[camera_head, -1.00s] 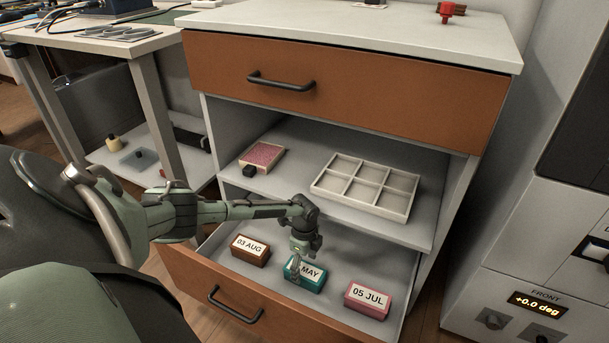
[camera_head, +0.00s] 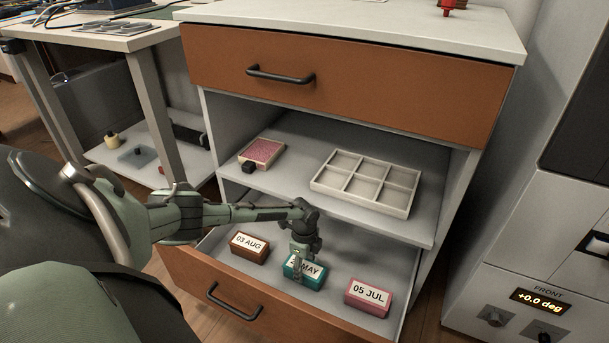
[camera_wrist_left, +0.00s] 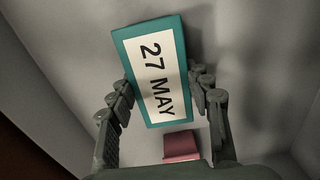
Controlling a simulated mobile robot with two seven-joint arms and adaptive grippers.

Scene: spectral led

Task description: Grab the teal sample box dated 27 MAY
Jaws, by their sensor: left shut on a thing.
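The teal sample box (camera_head: 311,278) sits in the open lower drawer between a brown box and a pink box. Its white label reads 27 MAY in the left wrist view (camera_wrist_left: 157,72); in the head view the gripper covers part of the label. My left gripper (camera_head: 297,268) reaches down from above and is shut on the teal box, with a finger on each side of it in the left wrist view (camera_wrist_left: 163,92). The box appears to be still in the drawer; I cannot tell whether it touches the drawer floor. My right gripper is not in view.
The brown box marked 03 AUG (camera_head: 249,248) is to the left and the pink box marked 05 JUL (camera_head: 368,298) to the right. The shelf above holds an empty divided tray (camera_head: 366,184) and a small pink-topped box (camera_head: 262,152). The drawer handle (camera_head: 234,303) is in front.

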